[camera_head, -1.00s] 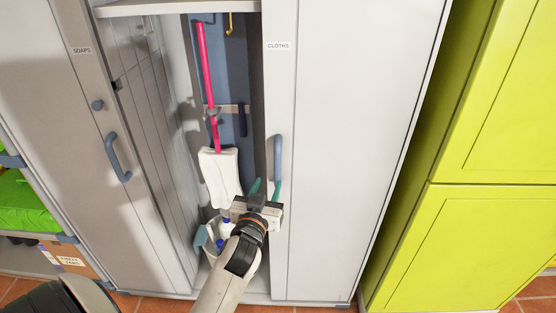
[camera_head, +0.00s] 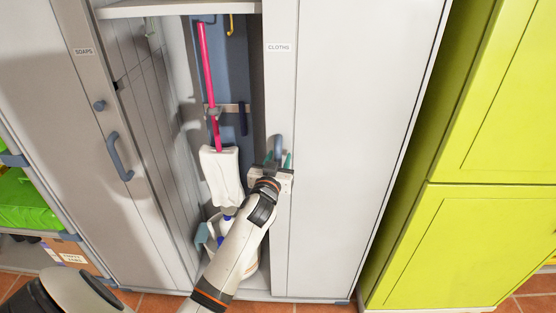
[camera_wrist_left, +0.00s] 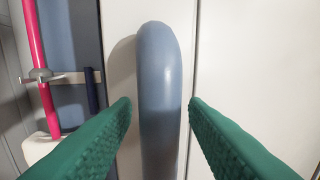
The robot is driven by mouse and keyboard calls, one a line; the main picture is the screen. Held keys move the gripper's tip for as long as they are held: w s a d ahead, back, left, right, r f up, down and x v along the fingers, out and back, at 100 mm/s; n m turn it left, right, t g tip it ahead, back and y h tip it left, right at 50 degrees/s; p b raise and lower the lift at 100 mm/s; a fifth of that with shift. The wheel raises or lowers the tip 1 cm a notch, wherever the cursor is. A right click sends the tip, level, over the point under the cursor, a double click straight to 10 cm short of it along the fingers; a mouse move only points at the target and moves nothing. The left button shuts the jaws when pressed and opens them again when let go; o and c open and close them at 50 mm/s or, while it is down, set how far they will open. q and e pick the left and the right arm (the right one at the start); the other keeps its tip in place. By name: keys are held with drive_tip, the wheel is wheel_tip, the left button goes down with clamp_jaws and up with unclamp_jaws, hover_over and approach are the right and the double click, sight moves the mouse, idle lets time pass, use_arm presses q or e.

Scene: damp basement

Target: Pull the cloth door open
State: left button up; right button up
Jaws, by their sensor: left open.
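The cloth door (camera_head: 355,150) is the tall pale door with the "CLOTHS" label (camera_head: 279,47). It looks shut. Its blue-grey bar handle (camera_head: 278,148) is upright near the door's left edge; my gripper hides its lower part in the head view. My left gripper (camera_head: 276,160) is at the handle with its green fingers spread. In the left wrist view the handle (camera_wrist_left: 158,95) stands between the two open fingertips, with gaps visible on both sides. My right gripper is not in view.
Left of the door is an open compartment with a pink-handled tool (camera_head: 209,85), a white dustpan-like piece (camera_head: 221,175) and a bucket. The "SOAPS" door (camera_head: 75,140) is further left. Yellow-green cabinets (camera_head: 470,150) stand at right.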

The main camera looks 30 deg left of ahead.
use_arm(q)
drive_tip(key=shift+c, duration=0.3)
clamp_jaws()
drive_tip(key=shift+s+a, duration=0.1)
drive_tip(key=s+a+p, duration=0.3)
drive_tip(key=s+a, duration=0.5)
drive_tip(key=a, duration=0.5)
drive_tip(key=s+a+p, duration=0.3)
drive_tip(key=s+a, duration=0.5)
drive_tip(key=a, duration=0.5)
drive_tip(key=shift+o, duration=0.3)
unclamp_jaws()
